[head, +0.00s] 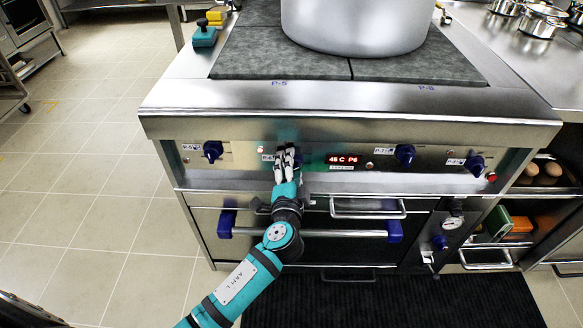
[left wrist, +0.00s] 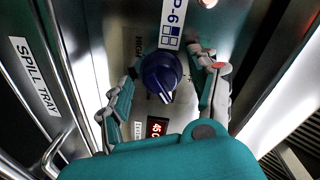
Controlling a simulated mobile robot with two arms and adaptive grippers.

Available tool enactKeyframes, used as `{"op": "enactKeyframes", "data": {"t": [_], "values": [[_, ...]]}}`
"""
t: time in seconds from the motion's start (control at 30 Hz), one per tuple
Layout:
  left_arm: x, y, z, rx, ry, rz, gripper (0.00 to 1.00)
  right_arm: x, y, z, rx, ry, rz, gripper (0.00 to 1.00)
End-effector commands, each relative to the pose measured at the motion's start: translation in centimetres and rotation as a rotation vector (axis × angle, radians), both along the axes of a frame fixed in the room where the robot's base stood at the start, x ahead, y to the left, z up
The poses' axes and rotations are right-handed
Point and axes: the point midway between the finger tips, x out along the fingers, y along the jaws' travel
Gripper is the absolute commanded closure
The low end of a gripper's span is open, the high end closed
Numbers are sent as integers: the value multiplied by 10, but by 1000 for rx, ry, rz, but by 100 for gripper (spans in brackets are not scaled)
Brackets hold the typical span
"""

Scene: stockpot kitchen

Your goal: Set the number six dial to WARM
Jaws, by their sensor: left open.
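The number six dial is a dark blue knob (left wrist: 162,74) below a P-6 label (left wrist: 172,22) in the left wrist view. Its pale pointer is toward the bottom of that view, slightly right. The word HIGH shows on the panel to its left; I cannot read a WARM mark. My left gripper (left wrist: 163,66) is open, with one finger on each side of the knob; I cannot tell whether they touch it. In the head view my left gripper (head: 285,158) is at the stove's front panel and hides this dial. My right gripper is not in view.
Other blue dials (head: 213,151) sit along the panel (head: 245,155). A large pot (head: 355,22) stands on the stove top. Below are drawer handles (head: 367,207) and a blue-ended oven handle (head: 320,233).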

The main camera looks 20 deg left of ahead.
Motion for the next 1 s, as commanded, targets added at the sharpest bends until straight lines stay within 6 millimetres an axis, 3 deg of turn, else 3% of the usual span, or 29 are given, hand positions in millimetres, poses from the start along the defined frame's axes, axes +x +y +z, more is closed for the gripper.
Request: {"op": "enactKeyframes", "data": {"t": [0.17,0.5,0.7,1.0], "values": [[-9,-2,-1,-1,3,0,38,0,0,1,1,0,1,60],[-76,-19,3,-2,4,-1,38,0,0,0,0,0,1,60],[-106,-26,5,0,2,-1,38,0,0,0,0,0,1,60],[-117,-29,7,0,0,0,38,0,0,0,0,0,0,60]]}}
